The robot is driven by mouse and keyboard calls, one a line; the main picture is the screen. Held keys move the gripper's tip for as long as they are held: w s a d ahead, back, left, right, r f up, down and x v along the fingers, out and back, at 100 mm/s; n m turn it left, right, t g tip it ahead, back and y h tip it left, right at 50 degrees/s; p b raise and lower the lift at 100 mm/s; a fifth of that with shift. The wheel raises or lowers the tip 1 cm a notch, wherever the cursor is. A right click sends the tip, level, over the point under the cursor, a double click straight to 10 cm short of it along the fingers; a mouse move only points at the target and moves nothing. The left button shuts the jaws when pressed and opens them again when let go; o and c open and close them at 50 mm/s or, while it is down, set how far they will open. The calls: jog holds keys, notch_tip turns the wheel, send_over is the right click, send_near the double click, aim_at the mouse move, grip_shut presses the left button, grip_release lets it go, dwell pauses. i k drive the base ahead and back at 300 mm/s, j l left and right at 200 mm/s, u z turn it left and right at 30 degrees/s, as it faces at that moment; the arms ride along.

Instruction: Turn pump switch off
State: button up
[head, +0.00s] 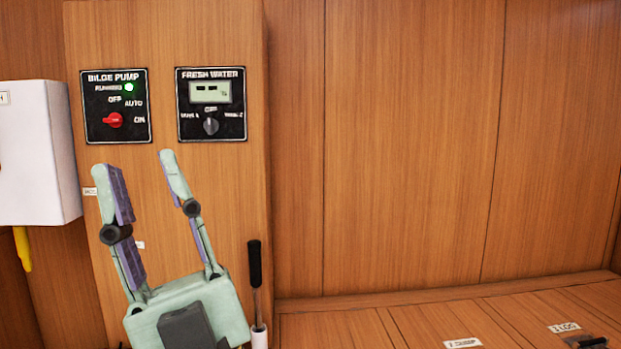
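The black BILGE PUMP panel (92,127) is on the wooden wall at the upper left of the head view. Its red switch knob (113,120) lies roughly level, in line with the ON label at its right; OFF and AUTO are marked above. I cannot tell for sure which end is the pointer. The green RUNNING light (129,87) is lit. My gripper (136,167) is open and empty, its two fingers pointing up, below the panel in the picture. It does not appear to touch the knob; its distance from the wall is hard to judge.
A FRESH WATER panel (186,97) with a display and dark knob is right of the pump panel. A white box (35,155) is at far left. A black-handled lever (254,265) stands right of my gripper. Low wooden boards (400,320) lie at lower right; the wall above is bare.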

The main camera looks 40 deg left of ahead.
aim_at(115, 119)
jog(key=u, duration=2.1)
